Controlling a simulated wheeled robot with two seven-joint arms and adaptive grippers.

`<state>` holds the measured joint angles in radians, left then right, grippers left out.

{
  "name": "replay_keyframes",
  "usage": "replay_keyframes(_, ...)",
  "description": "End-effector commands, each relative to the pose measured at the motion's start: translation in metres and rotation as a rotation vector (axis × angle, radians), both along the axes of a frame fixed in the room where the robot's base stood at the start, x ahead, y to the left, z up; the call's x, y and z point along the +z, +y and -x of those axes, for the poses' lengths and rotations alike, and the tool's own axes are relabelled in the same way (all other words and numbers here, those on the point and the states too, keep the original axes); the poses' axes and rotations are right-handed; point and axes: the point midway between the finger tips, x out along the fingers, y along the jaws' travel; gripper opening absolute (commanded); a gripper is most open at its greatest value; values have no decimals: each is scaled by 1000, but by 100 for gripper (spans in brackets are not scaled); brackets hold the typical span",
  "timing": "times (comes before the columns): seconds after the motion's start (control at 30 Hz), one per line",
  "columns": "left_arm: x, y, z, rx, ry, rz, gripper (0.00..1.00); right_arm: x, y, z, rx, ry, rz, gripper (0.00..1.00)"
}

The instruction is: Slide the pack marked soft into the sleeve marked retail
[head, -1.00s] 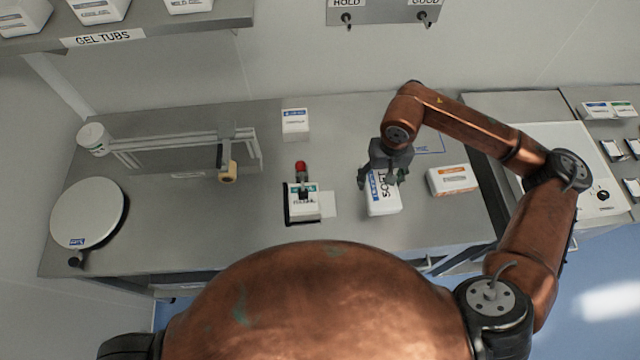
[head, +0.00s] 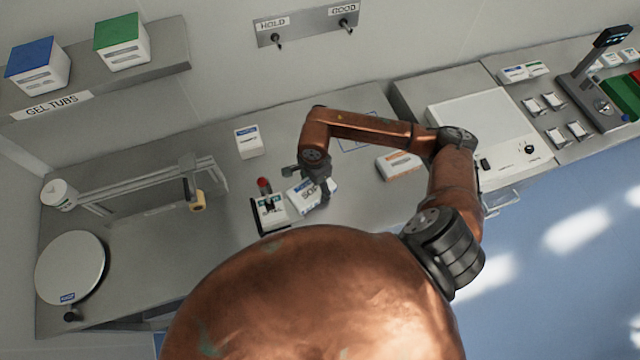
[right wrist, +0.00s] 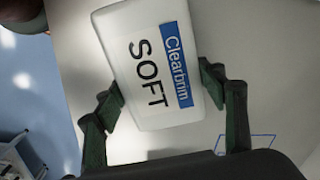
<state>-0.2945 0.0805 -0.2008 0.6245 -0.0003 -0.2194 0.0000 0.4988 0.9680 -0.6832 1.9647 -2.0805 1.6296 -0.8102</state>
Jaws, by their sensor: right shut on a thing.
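The soft pack (head: 301,198) is white with a blue band and rounded corners. The right wrist view shows SOFT and Clearbrim on its face (right wrist: 150,60). My right gripper (head: 308,188) is shut on it, with a finger at each side (right wrist: 165,100). The pack lies turned, close to the right side of a white sleeve-like piece (head: 270,212) with a green label, in a dark holder. Its lettering is too small to read as retail. I cannot tell whether the pack touches it or has entered it. My left gripper is not in view.
A red-topped post (head: 264,185) stands just behind the holder. A white box with a blue label (head: 248,142) stands farther back; an orange-labelled box (head: 399,166) lies to the right. A rail fixture (head: 150,190) and a round plate (head: 70,268) occupy the left.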

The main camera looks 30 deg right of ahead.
Motion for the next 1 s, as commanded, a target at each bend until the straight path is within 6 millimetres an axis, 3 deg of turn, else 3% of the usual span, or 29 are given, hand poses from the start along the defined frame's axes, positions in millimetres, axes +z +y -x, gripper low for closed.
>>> replay_keyframes(0.1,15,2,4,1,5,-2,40,-3,-5,8,-172,6,2,31)
replay_keyframes(0.3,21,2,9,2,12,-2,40,-9,-10,14,-316,7,7,31)
replay_keyframes(1.0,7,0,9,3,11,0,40,-17,-8,13,-325,5,7,31)
